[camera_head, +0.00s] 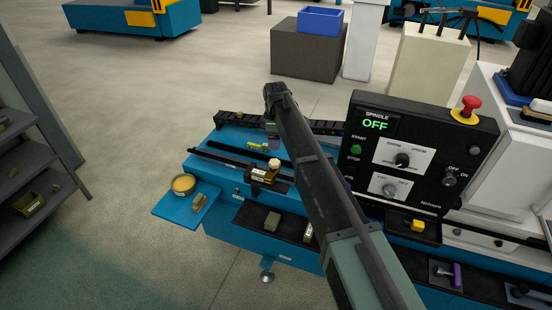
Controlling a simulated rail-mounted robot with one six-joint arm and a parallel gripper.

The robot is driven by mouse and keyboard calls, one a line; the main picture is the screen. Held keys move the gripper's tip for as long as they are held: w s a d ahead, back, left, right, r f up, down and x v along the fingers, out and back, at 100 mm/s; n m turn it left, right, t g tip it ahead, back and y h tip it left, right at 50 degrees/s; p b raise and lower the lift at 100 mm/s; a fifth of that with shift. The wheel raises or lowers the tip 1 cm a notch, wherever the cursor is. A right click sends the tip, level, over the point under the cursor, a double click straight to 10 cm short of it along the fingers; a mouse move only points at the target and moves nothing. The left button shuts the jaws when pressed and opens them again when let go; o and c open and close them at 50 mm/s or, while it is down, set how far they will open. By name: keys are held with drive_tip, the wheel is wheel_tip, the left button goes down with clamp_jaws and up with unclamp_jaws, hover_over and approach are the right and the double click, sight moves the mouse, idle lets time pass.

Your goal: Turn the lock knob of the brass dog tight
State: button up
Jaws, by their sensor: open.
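The brass dog (268,169) shows at the middle of the picture on the blue long bed (225,141). It is a small brass-coloured piece on a dark block beside the black rails. Its lock knob is too small to tell apart for sure. My arm reaches up from the lower right and bends down at its far end. My gripper (273,143) shows small there, pointing down, open, just beyond the brass dog in the picture. I cannot tell its height above the bed. No object shows between its fingers.
The control panel (424,150) reads SPINDLE OFF and stands close right of my arm, with a red stop button (469,104). A blue side shelf (173,209) holds a round tin (183,183) and a small tan item (200,201).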

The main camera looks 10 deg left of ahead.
sight(276, 162)
wheel_tip(276, 162, down, 11)
drive_tip(key=b, duration=1.1)
drive_tip(key=shift+f, duration=0.1)
drive_tip(key=c, duration=0.9)
